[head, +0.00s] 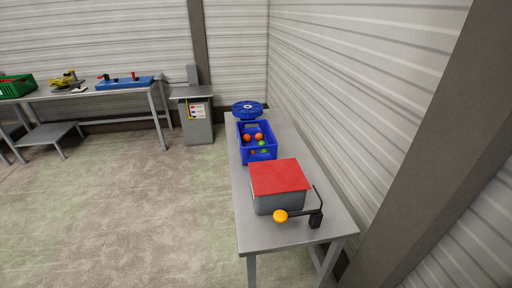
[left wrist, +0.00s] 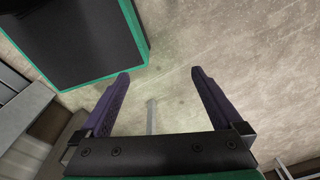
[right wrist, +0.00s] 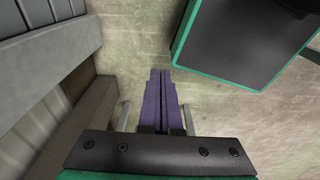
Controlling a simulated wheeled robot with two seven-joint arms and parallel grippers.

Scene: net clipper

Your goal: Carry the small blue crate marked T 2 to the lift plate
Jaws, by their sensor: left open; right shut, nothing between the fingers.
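A blue crate (head: 262,153) stands on the grey table by the right wall, with several orange and green balls in it. No T 2 marking can be read on it at this size. A grey pedestal with a flat top plate (head: 190,92), which looks like the lift plate, stands at the back wall, beyond the table's far end. My left gripper (left wrist: 158,74) is open and empty above the floor. My right gripper (right wrist: 160,72) is shut with nothing in it, also above the floor. Neither gripper shows in the head view, so both are away from the crate.
A round blue disc-shaped item (head: 247,108) is just behind the crate. A grey box with a red top (head: 280,178) and a black crank with an orange knob (head: 281,216) are in front. Another bench (head: 90,93) holds a green crate (head: 16,86). The floor (head: 150,205) left of the table is clear.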

